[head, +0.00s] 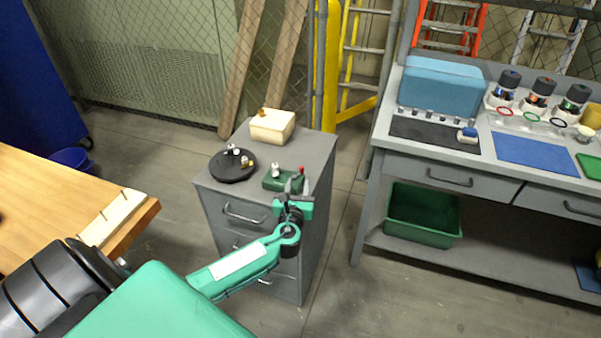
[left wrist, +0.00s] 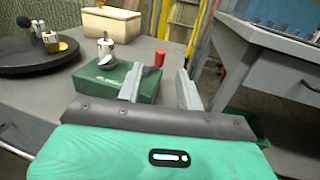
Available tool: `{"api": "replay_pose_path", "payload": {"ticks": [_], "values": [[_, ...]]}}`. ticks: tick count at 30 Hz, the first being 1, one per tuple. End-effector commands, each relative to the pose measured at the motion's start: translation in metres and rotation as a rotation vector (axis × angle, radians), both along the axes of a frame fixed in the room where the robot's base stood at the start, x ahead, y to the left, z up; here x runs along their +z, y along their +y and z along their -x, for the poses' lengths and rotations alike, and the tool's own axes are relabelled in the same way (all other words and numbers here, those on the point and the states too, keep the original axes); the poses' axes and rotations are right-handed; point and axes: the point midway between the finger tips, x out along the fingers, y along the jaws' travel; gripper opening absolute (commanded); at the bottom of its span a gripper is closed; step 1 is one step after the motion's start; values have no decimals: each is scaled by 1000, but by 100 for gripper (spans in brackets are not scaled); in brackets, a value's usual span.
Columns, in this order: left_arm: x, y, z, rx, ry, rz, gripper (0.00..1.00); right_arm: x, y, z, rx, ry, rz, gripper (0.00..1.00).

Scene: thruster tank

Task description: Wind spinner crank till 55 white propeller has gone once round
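The spinner is a small green box (head: 272,183) on top of the grey cabinet; its box also shows in the left wrist view (left wrist: 92,84). A small white and grey propeller unit (left wrist: 106,52) stands upright on the box. No number can be read on it. A red knob (left wrist: 158,58), apparently the crank's handle, stands at the box's right end. My left gripper (left wrist: 161,85) is open and empty, its two fingers apart, with the red knob beyond the gap between them. It does not appear to touch the knob. My right gripper is not in view.
A black round tray (head: 233,175) with several small white parts stands left of the green box. A cream box (head: 272,127) is behind it. A wooden table (head: 50,200) is at left; a grey workbench (head: 430,171) with a green bin (head: 423,225) below is at right.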

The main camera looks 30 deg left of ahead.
Motion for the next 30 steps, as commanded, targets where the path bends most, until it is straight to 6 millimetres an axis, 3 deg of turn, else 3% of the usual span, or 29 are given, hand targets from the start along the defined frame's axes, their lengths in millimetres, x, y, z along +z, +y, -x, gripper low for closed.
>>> {"api": "replay_pose_path", "payload": {"ticks": [3, 9, 22, 23, 28, 30], "values": [[1, 10, -21, 1, -1, 0, 37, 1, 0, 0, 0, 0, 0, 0], [0, 21, -43, 0, 0, 1, 37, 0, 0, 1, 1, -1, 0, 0], [0, 25, -52, -1, 0, 2, 37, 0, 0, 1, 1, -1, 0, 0], [0, 25, -52, -1, 0, 2, 35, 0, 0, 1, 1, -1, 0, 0], [0, 25, -52, -1, 0, 2, 1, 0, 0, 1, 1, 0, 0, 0], [0, 25, -52, -1, 0, 2, 0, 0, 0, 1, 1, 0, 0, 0]]}}
